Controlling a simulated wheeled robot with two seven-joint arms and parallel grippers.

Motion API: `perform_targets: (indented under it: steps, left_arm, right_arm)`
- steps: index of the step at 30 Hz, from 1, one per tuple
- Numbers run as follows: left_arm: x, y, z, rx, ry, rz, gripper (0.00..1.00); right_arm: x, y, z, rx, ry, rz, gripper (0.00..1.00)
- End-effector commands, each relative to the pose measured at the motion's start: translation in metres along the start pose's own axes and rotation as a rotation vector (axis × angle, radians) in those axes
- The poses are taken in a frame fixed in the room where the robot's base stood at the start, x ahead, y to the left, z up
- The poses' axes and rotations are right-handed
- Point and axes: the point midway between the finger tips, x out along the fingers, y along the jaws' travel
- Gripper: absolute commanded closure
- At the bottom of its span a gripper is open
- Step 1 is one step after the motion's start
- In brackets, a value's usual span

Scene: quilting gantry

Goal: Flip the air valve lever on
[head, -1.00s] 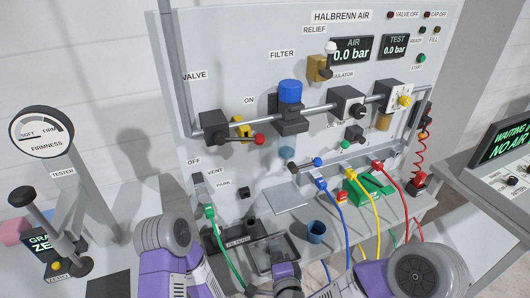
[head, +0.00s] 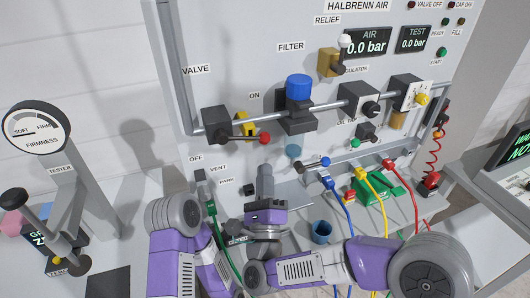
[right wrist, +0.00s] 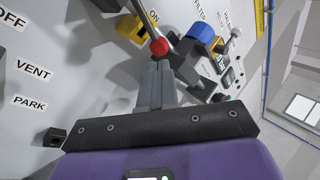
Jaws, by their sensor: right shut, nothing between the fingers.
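The air valve is a black block (head: 215,125) with a yellow part (head: 244,124) on the pipe at the panel's left. Its lever ends in a red knob (head: 264,139) and points right, below the ON label (head: 254,96) and above the OFF label (head: 196,159). My right gripper (head: 265,168) is shut and empty, fingers pointing up, just below the red knob in the head view. In the right wrist view the closed fingertips (right wrist: 154,68) lie close to the red knob (right wrist: 160,46); I cannot tell if they touch. My left gripper does not show.
A blue-capped filter (head: 298,88) is right of the lever. A firmness tester (head: 60,180) stands left. The AIR display (head: 368,41) reads 0.0 bar.

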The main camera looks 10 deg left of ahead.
Motion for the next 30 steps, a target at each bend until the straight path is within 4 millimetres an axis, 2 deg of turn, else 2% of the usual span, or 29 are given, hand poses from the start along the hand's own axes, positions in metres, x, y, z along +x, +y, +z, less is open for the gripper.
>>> perform_targets:
  steps: [3, 9, 23, 26, 30]
  left_arm:
    - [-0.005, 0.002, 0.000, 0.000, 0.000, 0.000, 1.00]
    - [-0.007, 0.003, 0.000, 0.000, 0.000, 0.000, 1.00]
    - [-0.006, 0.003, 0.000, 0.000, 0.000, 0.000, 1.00]
    - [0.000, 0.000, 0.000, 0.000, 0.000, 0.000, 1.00]
    - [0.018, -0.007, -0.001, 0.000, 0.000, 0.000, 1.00]
  right_arm:
    - [0.022, -0.001, 0.000, 0.000, 0.001, -0.002, 1.00]
    - [0.042, 0.000, 0.000, 0.000, 0.001, 0.000, 1.00]
    - [0.046, 0.001, -0.001, -0.002, -0.001, 0.002, 1.00]
    - [0.047, -0.001, -0.002, -0.017, -0.012, -0.001, 1.00]
    - [0.049, -0.004, -0.003, -0.065, -0.046, -0.005, 1.00]
